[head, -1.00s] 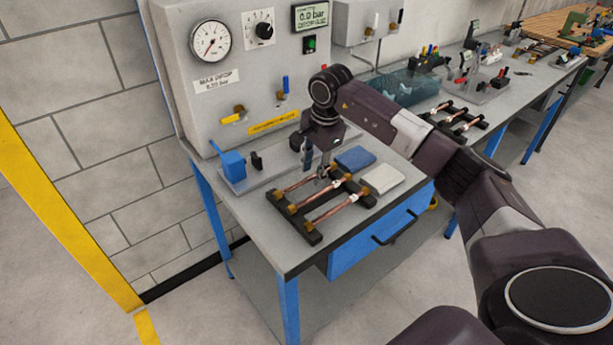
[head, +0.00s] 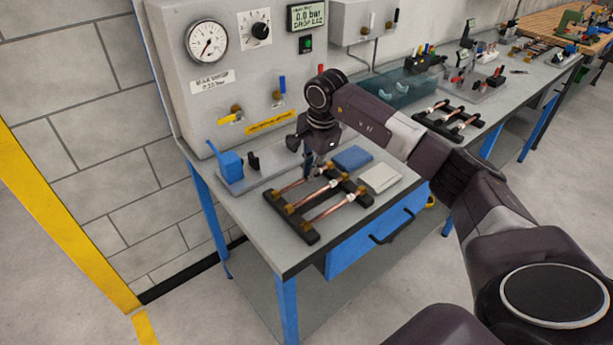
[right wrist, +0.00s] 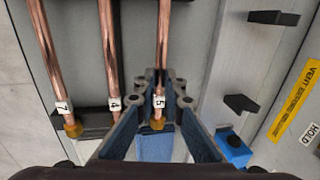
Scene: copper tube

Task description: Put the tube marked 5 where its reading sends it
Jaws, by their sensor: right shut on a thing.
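The tube marked 5 (right wrist: 164,45) is a copper tube with a white number tag and a brass end. My right gripper (right wrist: 160,88) is shut on it, beside the tag; in the head view the gripper (head: 308,174) is at the rack's panel side. I cannot tell whether the tube is clear of the rack. The tubes marked 4 (right wrist: 110,50) and 7 (right wrist: 48,50) lie parallel to its left on the black rack (head: 308,236). The panel display (head: 307,16) reads 0.0 bar, with a drop line of about 0.02. My left gripper is out of view.
A blue pad (head: 352,158) and a pale pad (head: 380,178) lie right of the rack. The test bed (head: 238,185) with a blue clamp (head: 230,163) runs along the panel. A second black rack (head: 448,118) and a teal bin (head: 390,88) stand farther right.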

